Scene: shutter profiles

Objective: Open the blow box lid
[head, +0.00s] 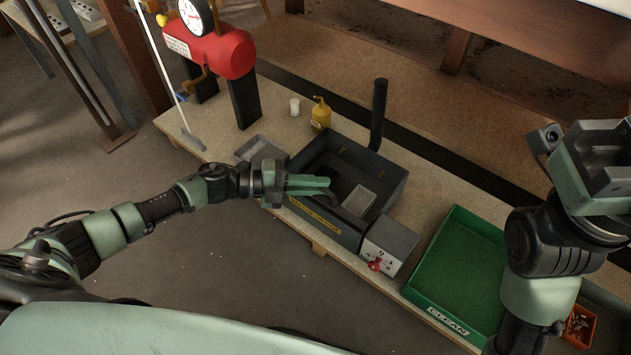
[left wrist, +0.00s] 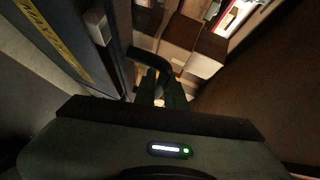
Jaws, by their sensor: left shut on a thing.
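The blow box (head: 325,219) is a dark grey box with a yellow label strip on its front. Its top looks dark and recessed, with a pale grey rectangle; I cannot tell the lid's exact angle. My left gripper (head: 322,185) lies over the box's left front edge, fingers pointing right. In the left wrist view its fingers (left wrist: 160,88) are shut at a black curved handle (left wrist: 150,62), beside the labelled box wall (left wrist: 55,40). In the head view the fingers partly hide the handle. My right gripper (head: 600,160) is raised at the right, apart from the box; its jaws are unclear.
A green tray (head: 455,270) marked CLEAN and a grey switch box (head: 390,240) with a red knob stand right of the blow box. A black upright pipe (head: 378,115), a yellow bottle (head: 320,113) and a red tank (head: 215,52) stand behind. A grey tray (head: 255,147) is left.

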